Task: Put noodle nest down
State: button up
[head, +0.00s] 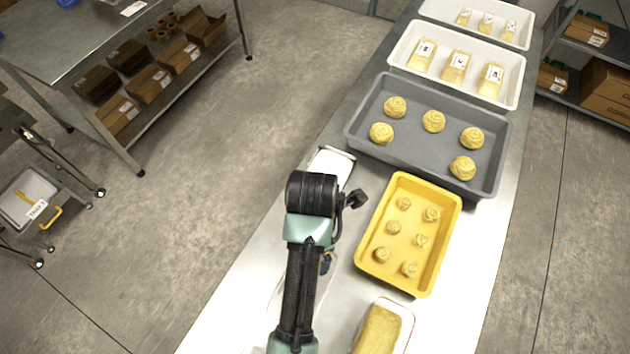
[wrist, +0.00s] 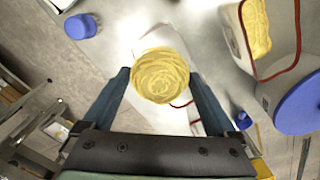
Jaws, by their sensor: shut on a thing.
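A round, yellow, coiled noodle nest (wrist: 161,76) sits between the fingertips of my gripper (wrist: 161,80) in the wrist view. The gripper is shut on it, with one dark blue finger on each side. A pale surface shows below the nest; I cannot tell how far below. In the head view my own arm hides the held nest and most of the gripper. Other large nests (head: 433,121) lie spaced out in a grey tray (head: 362,142) on the metal table. Several smaller nests (head: 421,241) lie in a yellow tray (head: 387,268).
A yellow block (head: 378,332) lies on a red-edged white tray (head: 408,325) at the front; such a block also shows in the wrist view (wrist: 256,28). White trays (head: 398,58) of labelled packs stand at the back. A blue disc (wrist: 298,104) is at right in the wrist view.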

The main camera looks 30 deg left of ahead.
jog(key=f, duration=0.4)
jog(key=shift+s+f+p, duration=0.15)
jog(key=shift+s+p, duration=0.1)
jog(key=shift+p, duration=0.1)
notch_tip(320, 180, down, 5)
jog(key=shift+w+f, duration=0.1)
jog(key=shift+f, duration=0.6)
jog(key=o, duration=1.1)
jog(key=shift+r, duration=0.1)
